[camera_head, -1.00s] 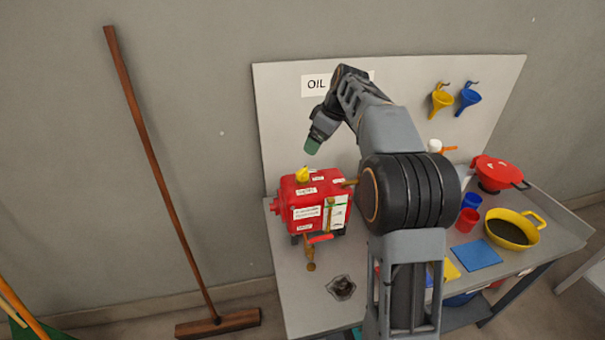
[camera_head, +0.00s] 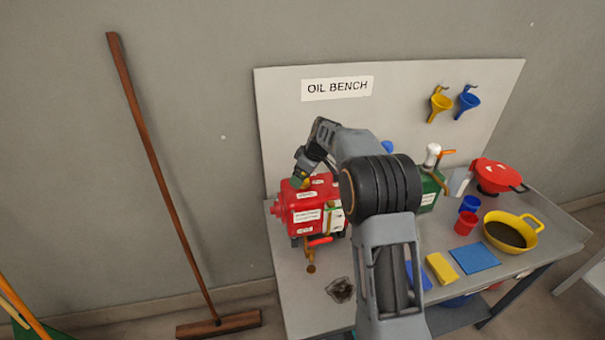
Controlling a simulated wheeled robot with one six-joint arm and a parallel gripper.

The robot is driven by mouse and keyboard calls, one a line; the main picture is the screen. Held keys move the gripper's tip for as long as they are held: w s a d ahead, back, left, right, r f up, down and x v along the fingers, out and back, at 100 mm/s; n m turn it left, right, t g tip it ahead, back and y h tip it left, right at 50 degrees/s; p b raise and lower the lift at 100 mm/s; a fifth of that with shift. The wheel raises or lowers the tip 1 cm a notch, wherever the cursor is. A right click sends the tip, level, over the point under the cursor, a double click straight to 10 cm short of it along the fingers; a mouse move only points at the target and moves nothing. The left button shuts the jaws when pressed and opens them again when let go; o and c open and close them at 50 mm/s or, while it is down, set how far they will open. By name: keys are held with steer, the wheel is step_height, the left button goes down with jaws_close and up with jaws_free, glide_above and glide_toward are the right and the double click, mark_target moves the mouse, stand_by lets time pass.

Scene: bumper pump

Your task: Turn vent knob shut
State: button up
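The red oil tank (camera_head: 306,211) stands on the left part of the metal bench, with white labels and a spout with a red lever on its front. The yellow vent knob, visible on top of the tank a second ago, is now mostly hidden by my gripper (camera_head: 301,181). My gripper points down at the tank's top, at the knob's place. A bit of yellow shows at its tip. The fingers are too small and covered to tell whether they are open or shut, or touching the knob.
A green container (camera_head: 431,191) stands behind my arm. To the right are a yellow pan (camera_head: 511,232) of dark liquid, red cup (camera_head: 466,221), blue cup (camera_head: 470,203), blue cloth (camera_head: 475,257), yellow sponge (camera_head: 441,268) and red funnel-like vessel (camera_head: 497,176). A broom (camera_head: 165,190) leans left.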

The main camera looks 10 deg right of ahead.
steer(key=shift+f, duration=0.2)
steer(key=shift+c, duration=0.3)
steer(key=c, duration=0.9)
steer(key=shift+o, duration=0.2)
steer(key=m+t+h+b, duration=0.1)
steer(key=m+b, duration=0.1)
steer(key=m, duration=0.2)
steer(key=shift+a+f, duration=0.1)
steer(key=m+h, duration=0.1)
steer(key=m, duration=0.2)
steer(key=m+h, duration=0.1)
steer(key=m, duration=0.1)
steer(key=shift+m+t+b, duration=0.3)
steer(key=shift+m+b, duration=0.05)
steer(key=shift+m, duration=0.05)
